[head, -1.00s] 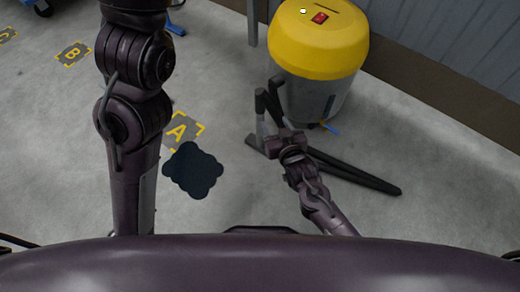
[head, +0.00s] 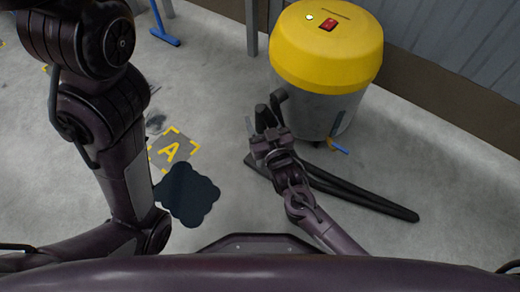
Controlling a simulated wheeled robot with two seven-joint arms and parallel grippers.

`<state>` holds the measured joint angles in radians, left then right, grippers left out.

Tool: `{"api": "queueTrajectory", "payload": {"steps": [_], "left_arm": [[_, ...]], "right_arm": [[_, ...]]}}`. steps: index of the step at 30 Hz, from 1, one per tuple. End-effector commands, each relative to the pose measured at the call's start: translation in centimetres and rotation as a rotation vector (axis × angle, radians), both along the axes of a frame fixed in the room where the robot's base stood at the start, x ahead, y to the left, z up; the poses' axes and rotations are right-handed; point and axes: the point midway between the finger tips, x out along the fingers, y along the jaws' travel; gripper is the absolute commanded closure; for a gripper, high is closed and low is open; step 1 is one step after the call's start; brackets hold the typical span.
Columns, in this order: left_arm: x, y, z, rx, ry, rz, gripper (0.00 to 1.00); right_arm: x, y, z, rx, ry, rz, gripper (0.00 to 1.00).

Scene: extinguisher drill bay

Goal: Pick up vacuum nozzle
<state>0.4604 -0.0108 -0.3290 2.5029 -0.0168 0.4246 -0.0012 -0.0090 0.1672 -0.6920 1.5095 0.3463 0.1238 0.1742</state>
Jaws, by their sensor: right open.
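The vacuum (head: 320,75), with a yellow lid and grey drum, stands upright on the floor at the upper middle. A long black wand (head: 365,203), which looks like the vacuum nozzle, lies on the floor in front of it, slanting down to the right. Part of it is hidden behind my right arm. My right gripper (head: 267,112) is open above the wand's left part, beside the vacuum's left side. I cannot tell whether it touches the wand. My left arm is at the left, but its gripper is out of view.
A dark puddle-like patch (head: 187,196) lies left of the wand, by a yellow floor marking "A" (head: 171,149). A blue-footed stand (head: 164,37) and a grey post (head: 251,27) are at the back. A grey wall rises behind the vacuum. The floor at right is clear.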

Motion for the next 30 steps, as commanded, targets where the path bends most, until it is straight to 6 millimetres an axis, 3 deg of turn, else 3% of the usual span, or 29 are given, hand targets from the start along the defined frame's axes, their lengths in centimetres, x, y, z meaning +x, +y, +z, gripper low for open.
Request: {"api": "queueTrajectory", "payload": {"steps": [6,18,30], "left_arm": [[-0.12,0.08,0.07,-0.003,-0.002,0.000,0.64],[-0.17,0.08,0.03,-0.002,-0.003,-0.001,0.64],[0.01,0.00,0.11,0.000,0.001,-0.001,0.64]], "right_arm": [[-0.04,0.07,0.03,0.001,0.000,0.000,0.48],[-0.03,0.06,0.03,0.001,0.000,0.000,1.00],[0.03,0.09,0.39,0.003,-0.004,0.000,1.00]]}}
